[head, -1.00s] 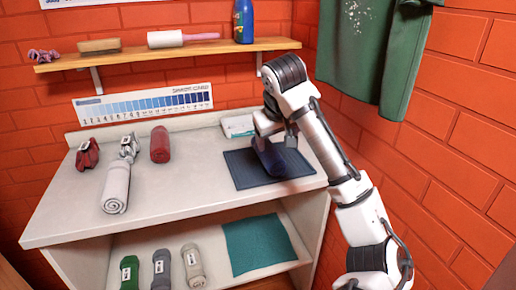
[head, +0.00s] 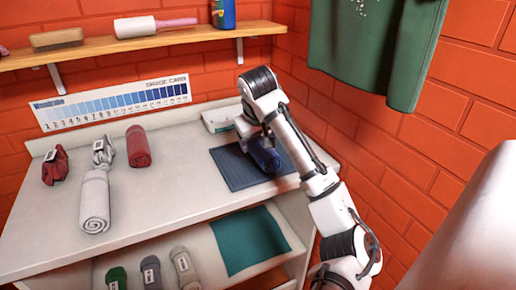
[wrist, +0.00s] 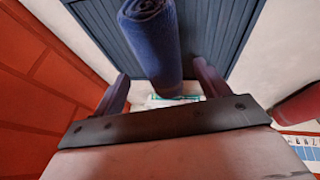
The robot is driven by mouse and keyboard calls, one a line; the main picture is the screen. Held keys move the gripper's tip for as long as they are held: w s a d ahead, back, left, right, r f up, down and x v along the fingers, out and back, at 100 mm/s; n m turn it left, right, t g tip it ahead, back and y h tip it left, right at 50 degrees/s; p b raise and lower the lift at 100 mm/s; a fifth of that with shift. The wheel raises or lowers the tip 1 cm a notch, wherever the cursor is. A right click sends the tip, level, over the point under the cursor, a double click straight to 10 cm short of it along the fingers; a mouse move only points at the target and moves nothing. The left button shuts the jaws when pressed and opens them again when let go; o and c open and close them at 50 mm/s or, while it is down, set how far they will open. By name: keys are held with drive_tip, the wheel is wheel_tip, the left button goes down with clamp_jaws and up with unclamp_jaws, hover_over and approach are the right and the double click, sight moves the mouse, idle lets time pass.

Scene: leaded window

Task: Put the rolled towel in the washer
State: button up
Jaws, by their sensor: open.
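A navy blue rolled towel (head: 263,153) lies on a dark blue ribbed mat (head: 232,174) at the right of the counter. My gripper (head: 250,137) is at the roll's far side, partly hidden by my arm. In the wrist view my gripper (wrist: 162,84) is open, with one finger on each side of the navy roll (wrist: 152,40), and gaps show beside it. A pale grey rolled towel (head: 95,205) and a red rolled one (head: 138,148) lie at the left. I cannot make out a washer; a plain pale surface (head: 475,225) fills the right edge.
A white box (head: 218,119) stands behind the mat. Red (head: 55,165) and grey (head: 103,152) bundles lie at the left. Several rolls and a teal cloth (head: 245,240) are on the lower shelf. A green cloth (head: 375,45) hangs by the brick wall. The counter's middle front is clear.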

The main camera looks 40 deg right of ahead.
sight(259, 144)
drive_tip(key=p+x, duration=0.1)
drive_tip(key=x, duration=0.4)
drive_tip(key=shift+w+f, duration=0.1)
drive_tip(key=shift+f, duration=0.25)
drive_tip(key=shift+c, duration=0.3)
drive_tip(key=c, duration=0.8)
drive_tip(key=shift+r, duration=0.2)
wheel_tip(259, 144, up, 20)
drive_tip(key=shift+f+b, duration=0.15)
drive_tip(key=shift+b, duration=0.4)
